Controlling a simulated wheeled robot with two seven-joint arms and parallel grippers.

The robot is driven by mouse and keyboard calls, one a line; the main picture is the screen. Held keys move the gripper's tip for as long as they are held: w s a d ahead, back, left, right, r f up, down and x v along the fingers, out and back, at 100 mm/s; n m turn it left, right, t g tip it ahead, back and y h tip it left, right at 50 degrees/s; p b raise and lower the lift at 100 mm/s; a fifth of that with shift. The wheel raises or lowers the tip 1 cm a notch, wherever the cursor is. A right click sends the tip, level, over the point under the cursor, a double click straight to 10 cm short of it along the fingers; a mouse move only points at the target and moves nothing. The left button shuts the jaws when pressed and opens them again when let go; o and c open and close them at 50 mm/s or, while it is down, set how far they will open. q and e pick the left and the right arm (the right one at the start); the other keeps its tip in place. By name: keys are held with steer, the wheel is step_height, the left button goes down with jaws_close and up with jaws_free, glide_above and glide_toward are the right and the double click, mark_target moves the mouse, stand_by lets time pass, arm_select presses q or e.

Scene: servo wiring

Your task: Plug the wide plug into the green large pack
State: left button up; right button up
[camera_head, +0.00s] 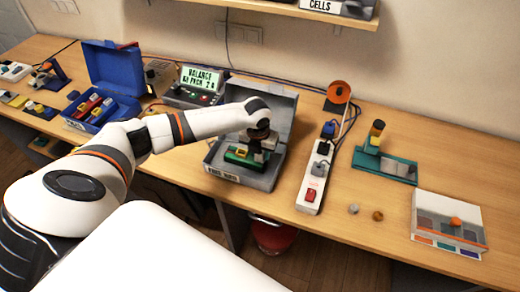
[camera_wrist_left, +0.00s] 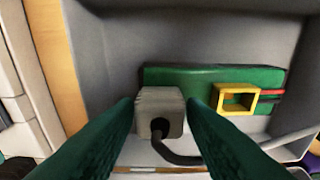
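My left gripper (camera_wrist_left: 160,112) is shut on a pale grey, blocky plug (camera_wrist_left: 160,97) with a dark cable leaving it. The green pack (camera_wrist_left: 190,76) lies in the grey case and has a yellow rectangular socket frame (camera_wrist_left: 238,98) and red and black leads at its right end. In the wrist view the plug overlaps the pack's lower left part, left of the yellow frame; I cannot tell if they touch. In the head view my left gripper (camera_head: 262,140) is over the case, and the green pack (camera_head: 237,157) shows beside it, partly hidden. My right gripper is not in view.
The grey open case (camera_head: 267,180) has its lid raised behind my arm. A white power strip (camera_head: 313,183) stands right of it. A meter with a green display (camera_head: 200,82) and a blue toolbox (camera_head: 112,120) are to the left.

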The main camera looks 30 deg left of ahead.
arm_select(q)
steer(key=shift+o, duration=1.2)
step_height(320, 180, up, 12)
steer(key=s+b, duration=0.1)
steer(key=b, duration=0.1)
steer(key=shift+s+d, duration=0.15)
steer(key=shift+s, duration=0.1)
steer(key=shift+d+f, duration=0.1)
